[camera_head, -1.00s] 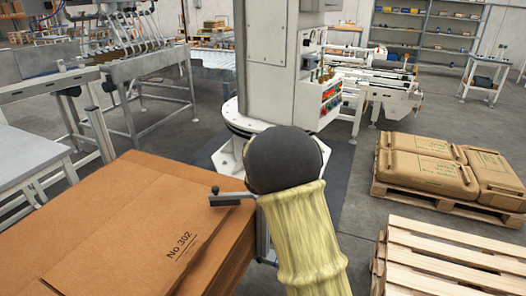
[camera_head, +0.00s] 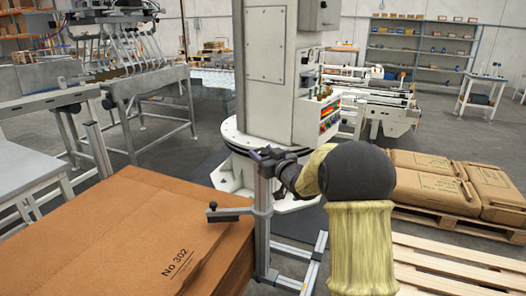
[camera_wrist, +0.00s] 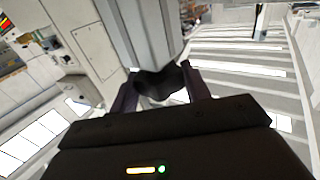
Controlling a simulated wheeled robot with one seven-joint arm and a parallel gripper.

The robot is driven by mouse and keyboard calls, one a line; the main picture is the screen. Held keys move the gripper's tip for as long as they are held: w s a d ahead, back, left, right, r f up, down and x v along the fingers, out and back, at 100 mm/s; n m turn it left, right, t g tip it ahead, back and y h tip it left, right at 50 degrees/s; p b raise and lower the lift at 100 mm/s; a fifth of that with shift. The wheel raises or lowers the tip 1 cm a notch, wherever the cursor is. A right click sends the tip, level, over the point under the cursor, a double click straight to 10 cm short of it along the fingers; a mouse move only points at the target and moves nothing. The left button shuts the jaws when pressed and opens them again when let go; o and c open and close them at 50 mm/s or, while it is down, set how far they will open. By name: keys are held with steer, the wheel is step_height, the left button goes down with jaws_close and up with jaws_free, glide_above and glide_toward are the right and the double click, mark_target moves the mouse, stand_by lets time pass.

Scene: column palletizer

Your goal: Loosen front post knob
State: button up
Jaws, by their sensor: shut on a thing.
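The front post (camera_head: 263,222) is an upright grey metal profile beside the carton's right edge. A short side bar with a black end (camera_head: 226,213) sticks out from it to the left, over the carton. My gripper (camera_head: 268,155) is at the top of the post. In the wrist view, my gripper (camera_wrist: 160,90) has its two dark fingers on either side of the black post knob (camera_wrist: 158,82), shut on it. The knob sits against the grey post (camera_wrist: 143,28). In the head view the knob is hard to tell from the dark fingers.
A brown carton (camera_head: 130,225) marked No 302 fills the lower left. Grey frame legs (camera_head: 305,268) reach across the floor right of the post. A white column machine (camera_head: 268,75) stands behind. Brown sacks (camera_head: 430,180) lie on a pallet, with an empty wooden pallet (camera_head: 455,265) nearer.

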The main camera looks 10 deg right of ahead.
steer(key=shift+d+r+n+g+y+p, duration=0.1)
steer(key=shift+r+n+g+y+p, duration=0.25)
steer(key=shift+n+y+p, duration=0.45)
steer(key=shift+f+y, duration=0.2)
steer(key=shift+y, duration=0.2)
steer(key=o, duration=0.9)
steer(key=shift+o, duration=0.2)
steer(key=shift+f, duration=0.1)
steer(key=b+v, duration=0.1)
steer(key=v, duration=1.6)
steer(key=shift+r, duration=0.25)
steer(key=shift+s+d, duration=0.15)
